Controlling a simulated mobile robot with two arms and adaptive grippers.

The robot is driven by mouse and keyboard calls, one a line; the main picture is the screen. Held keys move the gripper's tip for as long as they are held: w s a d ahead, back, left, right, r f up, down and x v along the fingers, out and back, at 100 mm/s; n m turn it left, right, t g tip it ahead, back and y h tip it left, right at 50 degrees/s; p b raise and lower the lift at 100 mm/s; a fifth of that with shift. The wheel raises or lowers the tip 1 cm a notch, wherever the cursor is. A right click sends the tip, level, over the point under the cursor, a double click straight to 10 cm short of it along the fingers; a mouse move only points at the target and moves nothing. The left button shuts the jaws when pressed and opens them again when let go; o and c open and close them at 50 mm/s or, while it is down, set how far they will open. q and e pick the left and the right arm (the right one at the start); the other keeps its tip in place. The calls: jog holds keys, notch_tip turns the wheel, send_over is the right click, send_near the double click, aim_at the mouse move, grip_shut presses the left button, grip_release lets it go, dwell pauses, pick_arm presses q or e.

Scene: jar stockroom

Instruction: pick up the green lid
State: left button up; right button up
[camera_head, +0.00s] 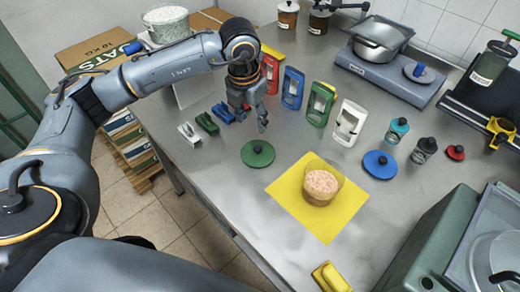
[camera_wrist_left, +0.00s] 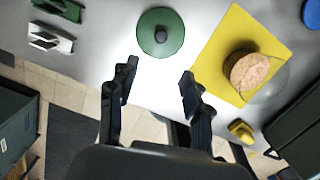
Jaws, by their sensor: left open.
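The green lid (camera_head: 257,153) is a flat round disc with a dark knob, lying on the steel table left of the yellow mat (camera_head: 283,191). In the left wrist view the lid (camera_wrist_left: 160,33) lies beyond my fingertips, with its knob up. My left gripper (camera_head: 250,122) hangs above the table just behind the lid in the head view, apart from it. In the left wrist view its two fingers (camera_wrist_left: 160,70) are spread wide with nothing between them. My right gripper is not in either view.
A glass jar with pinkish contents (camera_head: 321,186) stands on the yellow mat. White (camera_head: 189,133) and green clips (camera_head: 206,122) lie left of my gripper. A blue lid (camera_head: 380,164) and small jars stand to the right. Coloured upright holders (camera_head: 320,104) stand behind.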

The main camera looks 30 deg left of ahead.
pick_arm(q)
jog(key=p, duration=0.1)
send_over(258, 148)
jog(key=s, duration=0.2)
notch_tip(258, 148, down, 8)
jog(key=shift+w+a, duration=0.1)
jog(key=shift+a, duration=0.05)
jog(key=shift+w+f+p, duration=0.2)
jog(key=shift+f+p, duration=0.2)
jog(key=shift+f, duration=0.05)
jog(key=f, duration=0.2)
jog(key=w+f+p, duration=0.1)
jog(key=f, duration=0.1)
jog(key=shift+w+f, duration=0.15)
jog(key=shift+f, duration=0.05)
jog(key=shift+c, duration=0.2)
jog(key=c, duration=0.8)
